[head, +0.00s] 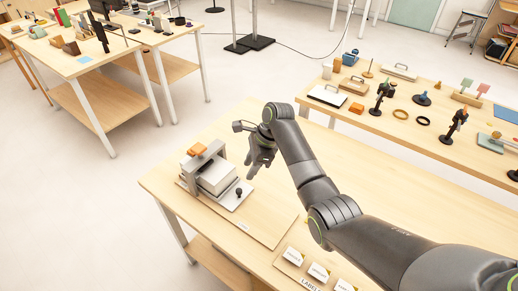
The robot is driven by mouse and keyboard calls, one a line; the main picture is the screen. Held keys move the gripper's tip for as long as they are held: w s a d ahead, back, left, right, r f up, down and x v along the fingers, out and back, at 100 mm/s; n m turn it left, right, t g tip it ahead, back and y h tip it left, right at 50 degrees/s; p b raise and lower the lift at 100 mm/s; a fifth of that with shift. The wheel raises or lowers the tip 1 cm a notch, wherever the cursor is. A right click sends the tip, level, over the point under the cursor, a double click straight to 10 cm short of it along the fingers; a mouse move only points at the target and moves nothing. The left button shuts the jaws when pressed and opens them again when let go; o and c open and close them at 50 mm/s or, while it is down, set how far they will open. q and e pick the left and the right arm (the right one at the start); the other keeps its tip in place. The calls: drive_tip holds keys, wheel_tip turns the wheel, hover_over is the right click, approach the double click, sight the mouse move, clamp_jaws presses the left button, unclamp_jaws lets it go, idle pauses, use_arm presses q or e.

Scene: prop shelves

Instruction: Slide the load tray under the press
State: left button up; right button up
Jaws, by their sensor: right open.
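The press (207,152), a grey frame with an orange part on top, stands at the left end of the near table. The load tray (233,201) is a light metal plate with an upright black knob (238,192) at its right end. A pale block sits on the tray beside the press, and the tray's far end is hidden by the block and press frame. How far it reaches under the press I cannot tell. My right gripper (258,168) is open and empty, pointing down, slightly right of and above the knob. My left gripper is out of view.
A thin wooden board (257,228) lies under the press and tray. Label cards (318,271) lie at the near table's front. A table with several props (400,112) stands behind right, another (90,65) at far left. The near table's middle is clear.

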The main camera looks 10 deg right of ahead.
drive_tip(key=v, duration=0.7)
idle(0.3)
